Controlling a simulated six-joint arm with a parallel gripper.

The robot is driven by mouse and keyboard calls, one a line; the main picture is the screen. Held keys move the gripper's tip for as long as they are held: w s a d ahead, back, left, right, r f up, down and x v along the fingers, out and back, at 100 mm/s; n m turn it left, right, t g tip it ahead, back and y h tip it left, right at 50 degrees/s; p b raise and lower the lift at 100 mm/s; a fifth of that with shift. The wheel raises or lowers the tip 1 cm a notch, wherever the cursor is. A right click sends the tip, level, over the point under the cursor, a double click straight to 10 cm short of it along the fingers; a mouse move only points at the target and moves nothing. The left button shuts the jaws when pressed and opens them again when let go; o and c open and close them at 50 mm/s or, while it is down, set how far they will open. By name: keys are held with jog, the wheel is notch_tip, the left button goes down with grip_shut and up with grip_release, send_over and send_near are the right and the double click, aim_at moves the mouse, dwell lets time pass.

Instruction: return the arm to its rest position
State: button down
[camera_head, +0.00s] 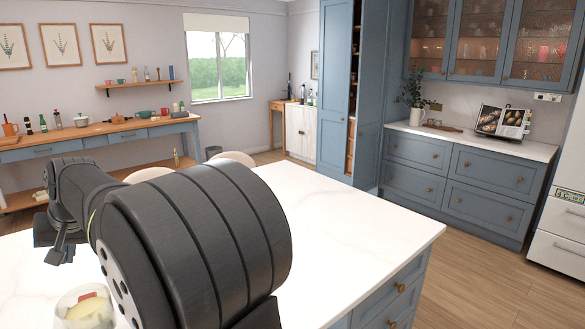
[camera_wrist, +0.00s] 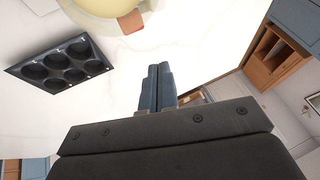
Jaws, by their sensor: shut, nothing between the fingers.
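My gripper (camera_wrist: 159,72) is shut, its two blue-grey fingers side by side with nothing between them in the wrist view. In the head view my gripper (camera_head: 61,254) shows small at the left, above the white worktop, partly behind my own dark arm. The arm is bent and fills the lower left of that view.
A clear bowl (camera_head: 86,312) with yellow and red contents stands on the white island top (camera_head: 360,222), near my arm. A dark muffin tin (camera_wrist: 62,66) lies on the worktop in the wrist view. The island's right part is clear.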

aim_at(82, 286)
jog(key=shift+m+g+y, duration=0.3)
jog(key=shift+m+y, duration=0.2)
jog(key=shift+y, duration=0.4)
jog(key=f, duration=0.3)
jog(key=w+f, duration=0.1)
jog(key=f, duration=0.2)
jog(key=w+a+f, duration=0.1)
jog(key=f, duration=0.2)
jog(key=shift+w+a, duration=0.1)
jog(key=shift+w, duration=0.1)
jog(key=s+r, duration=0.1)
jog(key=r, duration=0.2)
jog(key=s+d+r+h, duration=0.1)
jog(key=r, duration=0.2)
jog(key=s+r+n+h, duration=0.1)
jog(key=r, duration=0.2)
jog(key=shift+s+d+r+t, duration=0.1)
jog(key=shift+d+r+t, duration=0.25)
jog(key=shift+r+t, duration=0.05)
notch_tip(82, 286, up, 3)
jog(key=s+d+t+h, duration=0.1)
jog(key=s+d+h, duration=0.1)
jog(key=d, duration=0.1)
jog(key=shift+n, duration=0.3)
jog(key=x, duration=1)
jog(key=shift+w+d, duration=0.1)
jog(key=shift+w, duration=0.15)
jog(key=v, duration=0.8)
